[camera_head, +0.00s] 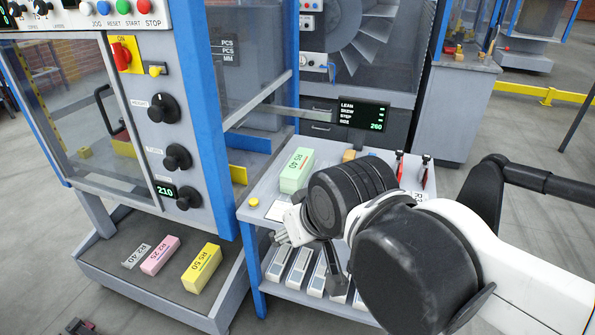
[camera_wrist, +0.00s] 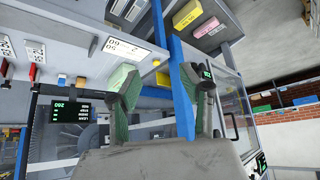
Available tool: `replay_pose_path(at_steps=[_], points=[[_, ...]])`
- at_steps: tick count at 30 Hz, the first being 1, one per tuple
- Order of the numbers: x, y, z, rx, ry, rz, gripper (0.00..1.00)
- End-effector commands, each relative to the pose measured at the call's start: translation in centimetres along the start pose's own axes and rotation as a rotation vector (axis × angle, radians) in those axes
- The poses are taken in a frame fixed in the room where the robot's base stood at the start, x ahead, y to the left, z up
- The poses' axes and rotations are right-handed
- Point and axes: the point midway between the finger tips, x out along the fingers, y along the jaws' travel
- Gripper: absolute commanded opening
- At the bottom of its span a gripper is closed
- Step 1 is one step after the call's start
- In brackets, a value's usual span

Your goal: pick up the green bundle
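The green bundle (camera_head: 297,170), a pale green block with dark print, lies on the grey side table (camera_head: 270,190) beside the machine. My gripper (camera_head: 283,234) is in front of and below it in the head view, apart from it and partly hidden by my own arm. In the wrist view my gripper (camera_wrist: 166,78) has its two fingers spread, with nothing between them. A pale green surface (camera_wrist: 121,74), likely the green bundle, shows partly behind the left finger there.
A yellow button (camera_head: 254,202) is on the table's near left corner. A blue post (camera_head: 252,262) stands at that corner. Grey, pink (camera_head: 160,256) and yellow (camera_head: 201,268) bundles lie on the low shelf at left. A small display (camera_head: 362,114) stands behind the table.

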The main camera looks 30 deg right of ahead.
Motion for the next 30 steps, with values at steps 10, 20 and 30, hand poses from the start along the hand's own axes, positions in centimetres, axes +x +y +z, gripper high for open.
replay_pose_path(at_steps=[10, 20, 30], points=[[0.0, 0.0, 0.0, 0.000, 0.000, 0.000, 0.44], [0.0, 0.0, 0.0, 0.000, 0.000, 0.000, 0.76], [-0.2, 0.3, -1.9, 0.023, -0.018, 0.006, 0.76]])
